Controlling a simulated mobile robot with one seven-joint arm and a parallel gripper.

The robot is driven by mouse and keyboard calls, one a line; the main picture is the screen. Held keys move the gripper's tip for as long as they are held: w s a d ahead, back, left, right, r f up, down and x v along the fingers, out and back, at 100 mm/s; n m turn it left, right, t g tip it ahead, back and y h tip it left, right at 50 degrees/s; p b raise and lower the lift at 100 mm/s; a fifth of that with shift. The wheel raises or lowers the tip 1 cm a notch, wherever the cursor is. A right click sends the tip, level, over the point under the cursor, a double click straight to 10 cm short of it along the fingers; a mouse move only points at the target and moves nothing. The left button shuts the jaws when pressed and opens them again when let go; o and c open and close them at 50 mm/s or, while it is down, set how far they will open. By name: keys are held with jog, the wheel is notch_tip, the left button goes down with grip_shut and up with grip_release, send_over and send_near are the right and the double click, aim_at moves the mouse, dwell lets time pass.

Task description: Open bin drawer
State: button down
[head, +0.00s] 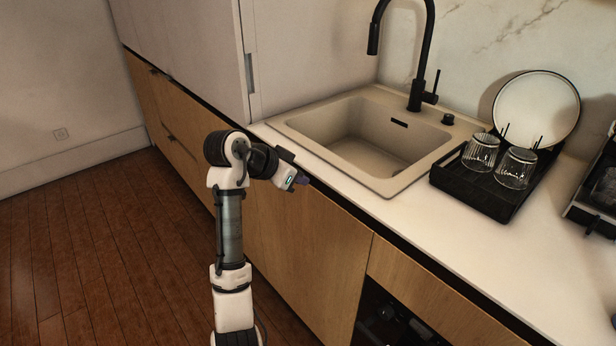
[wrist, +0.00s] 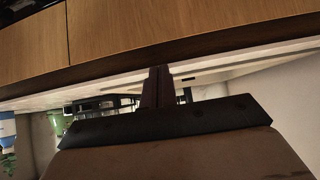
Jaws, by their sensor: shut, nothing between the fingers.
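The wooden front under the sink (head: 305,245) is flush with its neighbours and looks closed; I take it for the bin drawer, but no label shows which front it is. A dark recessed gap runs along its top edge, below the white counter. My gripper (head: 303,180) is at the counter's front edge, above this front and apart from it as far as I can tell. In the wrist view its dark fingers (wrist: 158,72) are together and empty, with a wooden front (wrist: 170,25) and the counter edge beyond them.
The sink (head: 365,140) with a black faucet (head: 420,60) is set in the counter (head: 450,230). A black rack (head: 490,185) holds upturned glasses and a plate. An oven (head: 390,318) is at lower right. Wooden floor (head: 90,250) at left is clear.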

aim_at(319, 193)
jog(key=p+x, duration=0.1)
jog(key=x, duration=0.8)
jog(key=shift+p, duration=0.3)
jog(key=shift+a, duration=0.1)
